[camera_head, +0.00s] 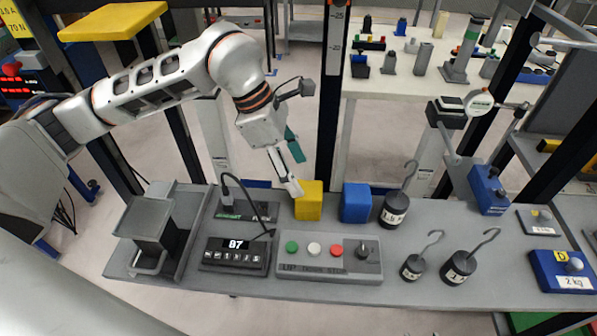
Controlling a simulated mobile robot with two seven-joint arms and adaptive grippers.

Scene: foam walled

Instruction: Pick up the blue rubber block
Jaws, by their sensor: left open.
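The blue rubber block (356,203) stands on the grey bench top, just right of a yellow block (309,201) and left of a hooked black weight. A small gap separates the two blocks. My left gripper (298,176) comes down from the upper left. It is open and empty, with its fingertips near the top left of the yellow block, up and to the left of the blue block. I cannot tell whether a fingertip touches the yellow block. My right gripper is not in view.
A hooked weight (395,210) stands close to the blue block's right side. A button panel (329,258) lies in front, with a display box (236,255) to its left. A dial gauge stand (459,120) rises at the back right.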

